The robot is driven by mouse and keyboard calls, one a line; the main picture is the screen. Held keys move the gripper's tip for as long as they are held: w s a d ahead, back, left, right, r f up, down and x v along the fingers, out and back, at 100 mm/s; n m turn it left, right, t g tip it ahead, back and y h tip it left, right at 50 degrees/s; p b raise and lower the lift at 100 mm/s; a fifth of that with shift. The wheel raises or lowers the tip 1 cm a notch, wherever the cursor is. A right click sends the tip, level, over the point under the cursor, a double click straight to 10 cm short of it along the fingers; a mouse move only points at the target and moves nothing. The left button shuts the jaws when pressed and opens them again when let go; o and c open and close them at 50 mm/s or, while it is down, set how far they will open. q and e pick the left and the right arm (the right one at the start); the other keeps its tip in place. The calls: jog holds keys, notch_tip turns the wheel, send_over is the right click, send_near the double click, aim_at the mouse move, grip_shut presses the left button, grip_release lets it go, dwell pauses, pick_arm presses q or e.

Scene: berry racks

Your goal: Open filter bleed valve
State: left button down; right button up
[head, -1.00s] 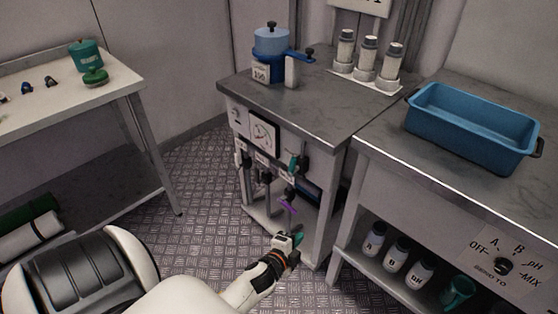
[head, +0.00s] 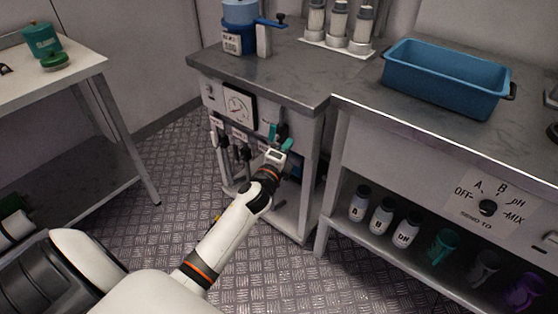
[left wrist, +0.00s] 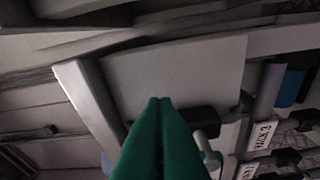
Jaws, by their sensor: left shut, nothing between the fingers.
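Black valve handles (head: 223,138) hang at the left, and a dark valve with a teal part (head: 273,131) is at the right. Their labels are too small to read, so I cannot tell which is the filter bleed valve. My left gripper (head: 288,146) is close to the right-hand valve, apparently just in front of it. In the left wrist view, its green fingers (left wrist: 160,103) are shut and empty, beside a black valve part (left wrist: 190,121) with a pale stem. Contact cannot be told.
A blue tub (head: 445,82) stands on the right bench, with bottles (head: 382,217) on the shelf below. A blue canister (head: 240,22) and several capped bottles (head: 337,25) stand on the valve bench. A side table (head: 60,90) is at left. Patterned floor between is clear.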

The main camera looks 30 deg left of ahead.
aim_at(273, 131)
pick_arm(q)
jog(key=a, duration=0.3)
jog(key=shift+a+r, duration=0.3)
jog(key=shift+a, duration=0.05)
pick_arm(e)
jog(key=shift+f, duration=0.45)
jog(key=shift+r, duration=0.1)
